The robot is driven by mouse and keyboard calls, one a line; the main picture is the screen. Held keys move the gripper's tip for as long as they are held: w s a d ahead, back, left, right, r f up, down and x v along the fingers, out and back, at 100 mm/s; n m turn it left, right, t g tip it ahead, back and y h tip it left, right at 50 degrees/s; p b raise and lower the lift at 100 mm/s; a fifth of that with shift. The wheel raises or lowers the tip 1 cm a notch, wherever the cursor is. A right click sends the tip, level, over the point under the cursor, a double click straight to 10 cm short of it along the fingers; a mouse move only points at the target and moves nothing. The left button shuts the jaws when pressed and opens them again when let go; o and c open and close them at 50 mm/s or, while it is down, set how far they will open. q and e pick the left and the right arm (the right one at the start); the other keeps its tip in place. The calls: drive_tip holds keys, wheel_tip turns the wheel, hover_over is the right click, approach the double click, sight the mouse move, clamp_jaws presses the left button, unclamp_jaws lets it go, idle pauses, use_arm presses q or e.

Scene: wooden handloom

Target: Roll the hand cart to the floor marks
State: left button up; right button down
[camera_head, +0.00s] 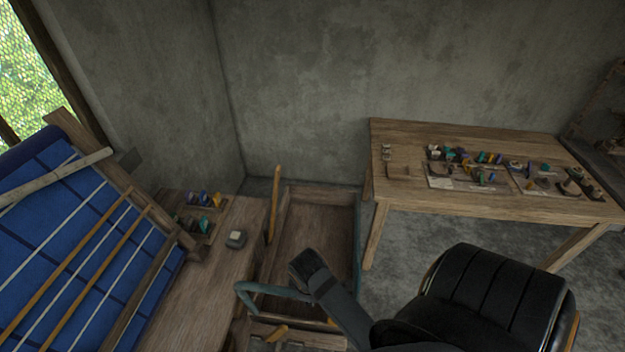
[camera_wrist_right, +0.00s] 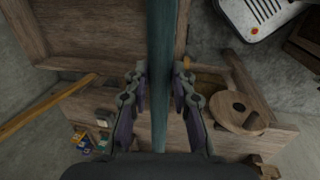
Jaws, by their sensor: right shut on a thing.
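The hand cart has a wooden bed (camera_head: 315,235) with raised sides, standing between the loom side and the table. Its teal tube handle (camera_head: 285,291) shows at the near end, and the tube also runs upright through the right wrist view (camera_wrist_right: 160,45). My right gripper (camera_wrist_right: 158,80) has its two fingers on either side of this tube and is shut on it. In the head view my dark right forearm reaches over the cart and its fingers cannot be made out. My left gripper is not in view. I see no floor marks in either view.
A wooden table (camera_head: 400,204) with small coloured items stands at the right. A loom with blue cloth (camera_head: 70,225) and a wooden bench (camera_head: 215,270) flank the cart on the left. The wall is close behind. Grey floor (camera_head: 385,270) shows right of the cart.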

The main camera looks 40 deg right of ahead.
drive_tip(key=shift+s+a+f, duration=0.1)
drive_tip(key=shift+s+f, duration=0.05)
drive_tip(key=shift+s, duration=0.1)
drive_tip(key=c, duration=1.1)
unclamp_jaws()
drive_tip(key=shift+a, duration=0.15)
drive_tip(key=shift+c, duration=0.2)
drive_tip(key=shift+r, duration=0.35)
wheel_tip(320, 180, up, 7)
drive_tip(key=a, duration=0.1)
drive_tip(key=shift+s, duration=0.45)
drive_tip(key=shift+a, duration=0.1)
